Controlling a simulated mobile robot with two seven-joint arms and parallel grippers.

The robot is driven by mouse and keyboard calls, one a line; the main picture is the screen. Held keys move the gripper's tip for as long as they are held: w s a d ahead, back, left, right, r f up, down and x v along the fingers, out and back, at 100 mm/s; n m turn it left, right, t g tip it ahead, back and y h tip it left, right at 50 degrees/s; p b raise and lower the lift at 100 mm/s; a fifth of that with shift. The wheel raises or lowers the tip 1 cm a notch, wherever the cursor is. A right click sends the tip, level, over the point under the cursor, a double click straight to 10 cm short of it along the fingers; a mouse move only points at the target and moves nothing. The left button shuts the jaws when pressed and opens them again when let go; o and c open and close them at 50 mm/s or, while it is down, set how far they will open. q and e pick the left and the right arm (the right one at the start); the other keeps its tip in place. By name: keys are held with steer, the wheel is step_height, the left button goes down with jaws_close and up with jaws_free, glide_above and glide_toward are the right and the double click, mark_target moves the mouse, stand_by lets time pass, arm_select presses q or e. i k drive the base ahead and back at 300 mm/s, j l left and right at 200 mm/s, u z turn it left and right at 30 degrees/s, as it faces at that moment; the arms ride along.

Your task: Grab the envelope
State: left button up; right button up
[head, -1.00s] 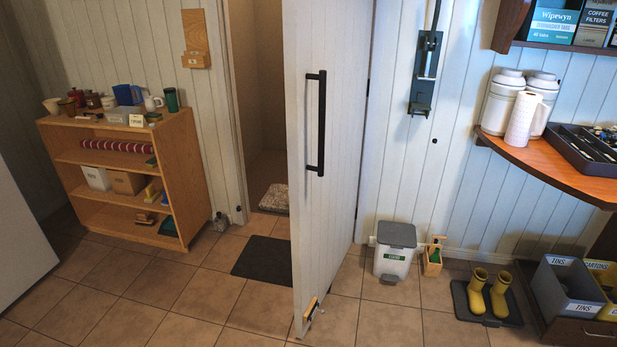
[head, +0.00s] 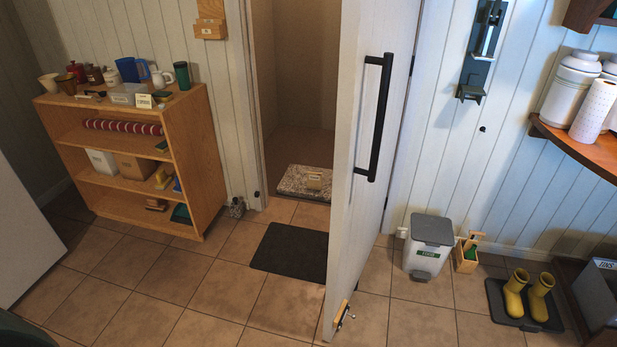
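I cannot make out an envelope for certain. A small tan item (head: 314,181) with a pale patch lies on the speckled mat (head: 290,183) inside the doorway; it is too small to tell what it is. A wooden wall holder (head: 210,28) hangs left of the doorway, cut off by the top edge, with a small pale label on its front. Neither of my grippers shows in the head view.
A half-open white door (head: 345,215) with a black handle (head: 376,118) stands out into the room. A wooden shelf unit (head: 190,160) is at left. A bin (head: 428,245) and yellow boots (head: 527,295) stand at right. The tiled floor in front is mostly clear.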

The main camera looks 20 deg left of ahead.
mark_target(314, 179)
steer(key=i+j, duration=0.55)
steer(key=j, duration=0.15)
steer(key=i+j, duration=0.5)
steer(key=j, duration=0.2)
steer(key=i+j, duration=0.55)
steer(key=j, duration=0.15)
steer(key=i+j+u, duration=0.15)
steer(key=j, duration=0.25)
steer(key=i+j+u, duration=0.1)
steer(key=i+j, duration=0.25)
steer(key=i+z, duration=0.8)
steer(key=i+j+z, duration=0.2)
steer(key=z, duration=0.2)
steer(key=i+j, duration=0.1)
steer(key=i, duration=0.5)
steer(key=i+j+z, duration=0.1)
steer(key=i, duration=0.55)
